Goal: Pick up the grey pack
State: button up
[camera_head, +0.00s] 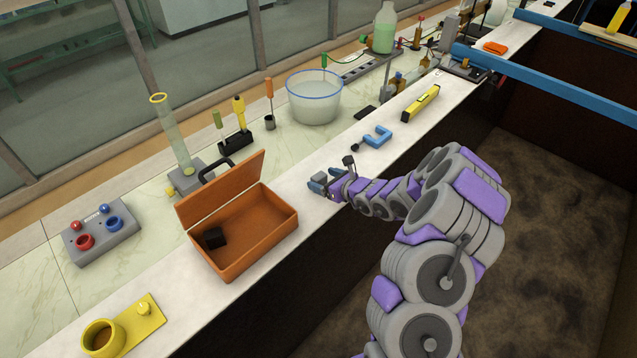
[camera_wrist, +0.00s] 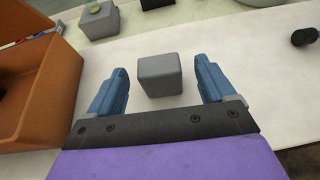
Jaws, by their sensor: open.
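The grey pack (camera_wrist: 160,76) is a small grey block with rounded edges. It sits on the pale bench top in the wrist view. My gripper (camera_head: 322,181) is open, low over the bench to the right of the orange box. In the wrist view its two blue fingers (camera_wrist: 161,92) stand on either side of the pack, with a gap on each side. The pack lies ahead of the gripper's dark crossbar, its near end between the fingertips. In the head view I cannot clearly make out the pack near my gripper.
The open orange box (camera_head: 268,246), with a black block (camera_head: 214,238) inside, stands close on the left. A blue bracket (camera_head: 376,137) and a yellow level (camera_head: 421,103) lie farther along. A white tub (camera_head: 314,99) stands behind. The bench's front edge drops to a dark floor.

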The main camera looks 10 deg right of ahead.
jog(key=shift+w+a+f, duration=0.25)
jog(key=shift+w+a, duration=0.15)
jog(key=shift+w, duration=0.1)
jog(key=shift+c, duration=0.2)
jog(key=c, duration=1.1)
